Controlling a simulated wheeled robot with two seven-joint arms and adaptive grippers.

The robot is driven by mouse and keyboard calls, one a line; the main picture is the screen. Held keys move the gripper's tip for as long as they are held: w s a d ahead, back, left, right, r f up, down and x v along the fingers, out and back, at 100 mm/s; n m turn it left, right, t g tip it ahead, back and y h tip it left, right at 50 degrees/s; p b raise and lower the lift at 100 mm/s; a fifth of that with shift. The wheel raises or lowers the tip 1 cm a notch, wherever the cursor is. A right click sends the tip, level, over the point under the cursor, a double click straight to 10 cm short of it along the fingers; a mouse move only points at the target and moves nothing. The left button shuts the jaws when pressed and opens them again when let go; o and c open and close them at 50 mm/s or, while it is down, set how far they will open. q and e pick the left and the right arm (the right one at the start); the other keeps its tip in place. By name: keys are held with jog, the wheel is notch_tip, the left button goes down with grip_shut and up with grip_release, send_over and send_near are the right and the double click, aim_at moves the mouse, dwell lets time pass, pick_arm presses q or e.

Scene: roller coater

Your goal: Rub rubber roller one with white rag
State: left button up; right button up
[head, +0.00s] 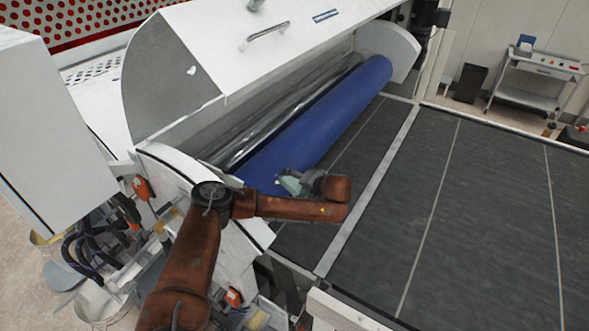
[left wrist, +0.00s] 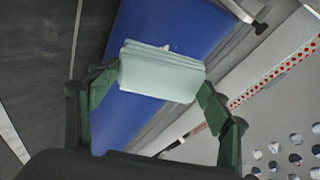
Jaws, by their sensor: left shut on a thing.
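The blue rubber roller (head: 318,118) lies lengthwise in the open coating machine, running from near my left arm to the far right end. My left gripper (head: 296,183) is at the near end of the roller. It is shut on a folded pale white-green rag (head: 290,185). In the left wrist view the rag (left wrist: 162,72) sits between the two green fingers of the gripper (left wrist: 160,85), in front of the blue roller (left wrist: 190,30). I cannot tell whether the rag touches the roller. My right gripper is not in view.
A shiny metal roller (head: 262,133) lies behind the blue one. The raised white cover (head: 240,50) hangs above them. A dark conveyor bed (head: 440,200) extends to the right and is clear. A cart (head: 535,80) stands at the far right.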

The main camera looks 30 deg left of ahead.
pick_arm(q)
jog(key=shift+w+a+r, duration=0.15)
jog(key=shift+a+r, duration=0.2)
jog(key=shift+a, duration=0.25)
jog(key=shift+w+a+f+b, duration=0.1)
jog(key=shift+a+f+b, duration=0.55)
jog(key=shift+f+b, duration=0.25)
jog(key=shift+b+x, duration=0.6)
jog(key=shift+x, duration=0.25)
jog(key=shift+a+f+b, duration=0.45)
jog(key=shift+a+f, duration=0.05)
jog(key=shift+a, duration=0.15)
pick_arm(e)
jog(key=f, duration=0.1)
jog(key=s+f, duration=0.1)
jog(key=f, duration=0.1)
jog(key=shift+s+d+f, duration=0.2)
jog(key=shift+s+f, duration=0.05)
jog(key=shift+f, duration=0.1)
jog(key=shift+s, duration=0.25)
pick_arm(q)
jog(key=shift+a+f, duration=0.6)
jog(key=shift+a, duration=0.15)
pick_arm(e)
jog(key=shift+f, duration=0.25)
